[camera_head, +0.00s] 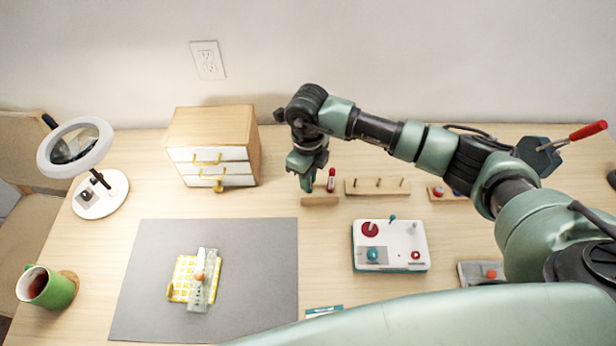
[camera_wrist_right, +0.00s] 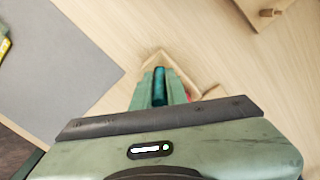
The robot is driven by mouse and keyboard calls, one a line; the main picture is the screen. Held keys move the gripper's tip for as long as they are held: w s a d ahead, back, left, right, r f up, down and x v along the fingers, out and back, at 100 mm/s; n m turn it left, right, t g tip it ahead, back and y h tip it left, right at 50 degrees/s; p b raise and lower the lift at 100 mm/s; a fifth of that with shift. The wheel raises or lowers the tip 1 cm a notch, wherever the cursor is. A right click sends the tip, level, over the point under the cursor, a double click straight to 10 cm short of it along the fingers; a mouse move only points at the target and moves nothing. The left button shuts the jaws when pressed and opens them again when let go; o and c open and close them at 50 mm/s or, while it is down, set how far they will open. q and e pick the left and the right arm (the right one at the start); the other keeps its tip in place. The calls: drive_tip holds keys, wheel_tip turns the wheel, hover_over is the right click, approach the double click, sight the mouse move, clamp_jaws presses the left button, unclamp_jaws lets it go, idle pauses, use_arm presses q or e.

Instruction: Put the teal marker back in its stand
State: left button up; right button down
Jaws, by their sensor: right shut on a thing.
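My right gripper (camera_head: 305,182) points down at the left end of a small wooden stand (camera_head: 322,201). It is shut on the teal marker (camera_wrist_right: 159,86), which shows between the two fingers in the right wrist view. In the head view the fingers hide most or all of the teal marker. A red marker (camera_head: 331,180) stands upright in the stand, just right of the gripper. In the wrist view the stand (camera_wrist_right: 205,78) lies under and around the fingertips. I cannot tell whether the marker's lower end is in a hole. My left gripper is not in view.
A wooden peg rack (camera_head: 362,187) stands right of the stand, with a white control box (camera_head: 390,245) in front. A drawer cabinet (camera_head: 212,145) is at left. A grey mat (camera_head: 140,290) carries a yellow cloth (camera_head: 180,278). A magnifier lamp (camera_head: 100,195) and green mug (camera_head: 50,290) are far left.

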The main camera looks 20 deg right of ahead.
drive_tip(key=shift+f, duration=0.1)
idle(0.4)
drive_tip(key=c, duration=1.3)
unclamp_jaws()
drive_tip(key=shift+c, duration=0.2)
wheel_tip(320, 180, up, 6)
drive_tip(key=shift+w+r+b, duration=0.1)
drive_tip(key=shift+r+b, duration=0.1)
drive_tip(key=shift+b, duration=0.7)
drive_tip(key=shift+r, duration=0.75)
drive_tip(key=shift+f, duration=0.1)
